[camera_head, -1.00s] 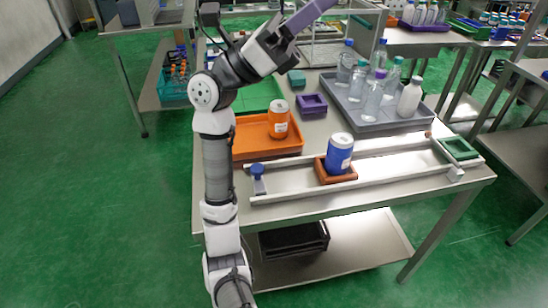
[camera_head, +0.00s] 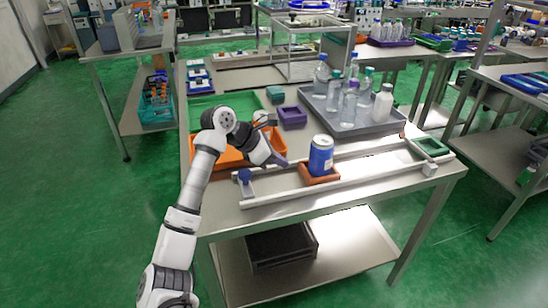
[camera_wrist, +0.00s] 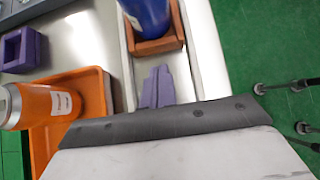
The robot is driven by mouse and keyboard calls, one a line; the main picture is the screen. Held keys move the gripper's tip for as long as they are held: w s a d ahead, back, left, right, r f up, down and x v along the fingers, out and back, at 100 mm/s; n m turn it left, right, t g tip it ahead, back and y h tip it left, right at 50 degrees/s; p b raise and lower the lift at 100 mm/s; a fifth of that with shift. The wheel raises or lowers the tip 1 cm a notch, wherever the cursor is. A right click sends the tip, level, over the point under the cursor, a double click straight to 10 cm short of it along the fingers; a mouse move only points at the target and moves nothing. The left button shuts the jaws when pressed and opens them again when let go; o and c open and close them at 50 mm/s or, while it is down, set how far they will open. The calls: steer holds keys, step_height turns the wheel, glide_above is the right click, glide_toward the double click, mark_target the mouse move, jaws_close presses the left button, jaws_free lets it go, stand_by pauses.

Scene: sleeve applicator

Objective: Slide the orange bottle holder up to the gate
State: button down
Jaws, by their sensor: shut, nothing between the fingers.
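The orange-brown bottle holder (camera_head: 318,175) sits between two pale rails on the bench, with a blue can (camera_head: 321,155) upright in it. In the wrist view the holder (camera_wrist: 157,46) and lower part of the can (camera_wrist: 148,14) are at the top. My gripper (camera_head: 283,162) is low over the track, left of the holder. Its purple fingers (camera_wrist: 157,88) are together and empty, pointing at the holder's near side with a small gap visible. A green square frame (camera_head: 431,146) stands at the track's right end; I cannot tell whether it is the gate.
A blue-knobbed post (camera_head: 244,176) stands at the track's left end. An orange tray (camera_head: 228,158) with an orange can (camera_wrist: 38,106) is behind the track. A purple block (camera_head: 292,115) and a grey tray (camera_head: 369,130) of bottles stand farther back. The track right of the holder looks clear.

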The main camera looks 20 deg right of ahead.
mark_target(304, 176)
steer(key=p+x, duration=0.1)
steer(key=x, duration=0.5)
steer(key=shift+d+f, duration=0.2)
